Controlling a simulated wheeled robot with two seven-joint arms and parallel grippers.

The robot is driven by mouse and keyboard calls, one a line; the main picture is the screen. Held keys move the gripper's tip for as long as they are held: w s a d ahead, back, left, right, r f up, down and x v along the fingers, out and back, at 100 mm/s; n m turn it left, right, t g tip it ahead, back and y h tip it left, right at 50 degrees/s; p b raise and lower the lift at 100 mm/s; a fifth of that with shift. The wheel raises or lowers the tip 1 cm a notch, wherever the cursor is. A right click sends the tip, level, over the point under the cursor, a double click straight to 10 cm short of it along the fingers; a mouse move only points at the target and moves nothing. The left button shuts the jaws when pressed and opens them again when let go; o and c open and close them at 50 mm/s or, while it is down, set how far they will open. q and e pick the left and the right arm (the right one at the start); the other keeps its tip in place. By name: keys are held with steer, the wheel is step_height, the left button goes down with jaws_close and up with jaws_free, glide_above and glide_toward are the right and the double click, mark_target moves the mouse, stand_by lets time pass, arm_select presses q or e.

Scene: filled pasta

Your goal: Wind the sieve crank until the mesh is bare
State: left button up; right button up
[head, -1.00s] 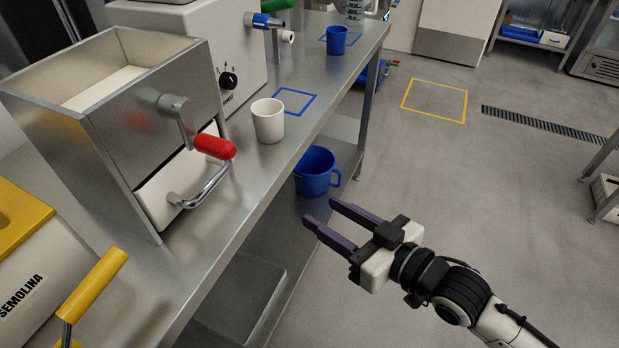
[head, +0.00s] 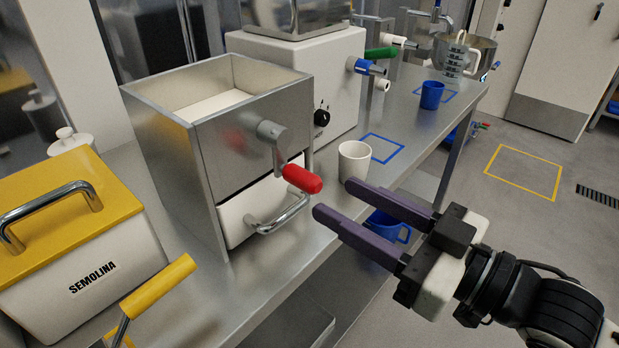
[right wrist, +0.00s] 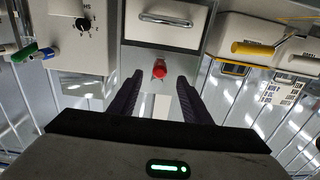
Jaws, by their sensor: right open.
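The sieve (head: 170,125) is an open-topped metal box on the steel bench. Its hopper holds a pale, flat layer (head: 212,105); I cannot tell whether this is flour or bare mesh. The crank (head: 272,134) on its front has a red handle (head: 302,179) pointing toward me. A white drawer (head: 240,216) with a metal handle sits below. My right gripper (head: 340,203) is open and empty, just in front of and below the red handle, apart from it. In the right wrist view the red handle (right wrist: 159,69) lies ahead, between the fingertips. My left gripper is out of view.
A white cup (head: 354,160) stands right of the sieve, close behind my right fingers. A yellow-lidded semolina bin (head: 95,285) and a yellow handle (head: 158,287) are at left. A blue bucket (head: 388,227) is below the bench. A blue cup (head: 432,95) stands farther back.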

mark_target(319, 187)
steer(key=p+x, duration=0.1)
steer(key=x, duration=0.5)
steer(key=shift+w+r, duration=0.1)
steer(key=shift+p+x, duration=0.3)
steer(key=shift+x, duration=0.55)
